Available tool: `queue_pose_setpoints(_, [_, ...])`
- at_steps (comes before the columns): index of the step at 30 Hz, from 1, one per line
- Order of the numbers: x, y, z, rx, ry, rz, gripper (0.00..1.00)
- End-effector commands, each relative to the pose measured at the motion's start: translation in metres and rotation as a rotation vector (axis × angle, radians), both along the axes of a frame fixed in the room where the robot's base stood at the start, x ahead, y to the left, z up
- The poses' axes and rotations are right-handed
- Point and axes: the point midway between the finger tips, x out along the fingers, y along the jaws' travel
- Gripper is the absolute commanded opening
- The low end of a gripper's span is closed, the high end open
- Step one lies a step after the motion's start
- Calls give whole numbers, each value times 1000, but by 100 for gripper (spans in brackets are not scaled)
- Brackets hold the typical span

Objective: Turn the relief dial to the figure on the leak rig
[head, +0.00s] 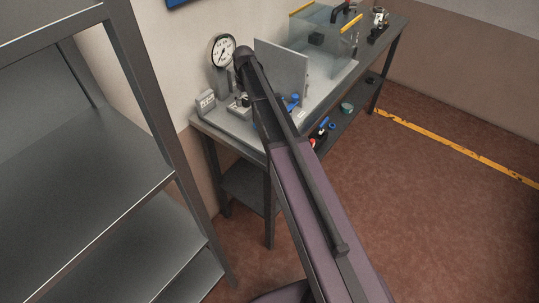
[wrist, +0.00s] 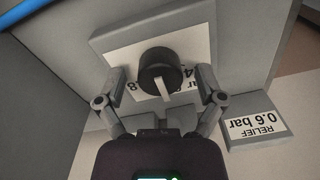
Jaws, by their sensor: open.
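The relief dial (wrist: 158,68) is a round black knob with a white pointer bar, on a pale scale plate in the wrist view. The pointer faces down in the picture, tilted slightly right. My gripper (wrist: 159,76) is open, with one finger on each side of the dial and a gap visible on both sides. A grey sign (wrist: 259,122) reads RELIEF 0.6 bar, upside down. In the head view my arm hides most of the dial area.
A grey upright panel (head: 282,70) and a clear-walled box are farther right. A metal shelf (head: 90,165) stands close on the left. Floor at right is clear.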

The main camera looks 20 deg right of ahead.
Motion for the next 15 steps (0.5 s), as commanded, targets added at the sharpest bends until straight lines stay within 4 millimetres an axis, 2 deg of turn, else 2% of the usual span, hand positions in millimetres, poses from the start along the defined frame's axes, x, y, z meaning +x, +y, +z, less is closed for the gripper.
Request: queue_pose_setpoints(15, [0, -1, 0, 0, 0, -327, 88])
